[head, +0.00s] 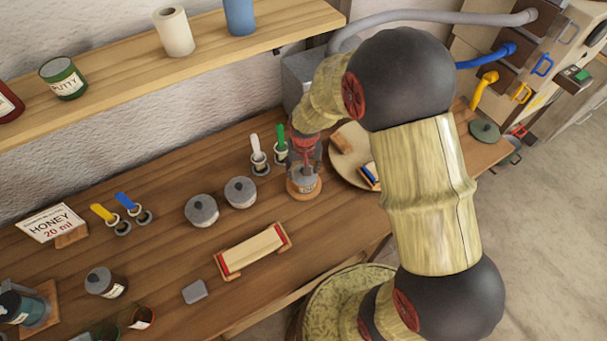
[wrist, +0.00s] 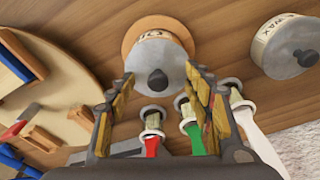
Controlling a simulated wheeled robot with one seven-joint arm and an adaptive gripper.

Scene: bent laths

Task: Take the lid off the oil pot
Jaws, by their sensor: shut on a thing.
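The oil pot (head: 306,188) stands on a round wooden base on the bench, below my gripper (head: 304,160). In the wrist view the pot (wrist: 155,35) shows a pale label, too cut off to read for sure. Its grey lid (wrist: 160,62) has a dark knob.
A wax pot (wrist: 290,45) and another grey-lidded pot (head: 202,210) stand to one side. A round board (head: 342,172) with blocks lies to the right.

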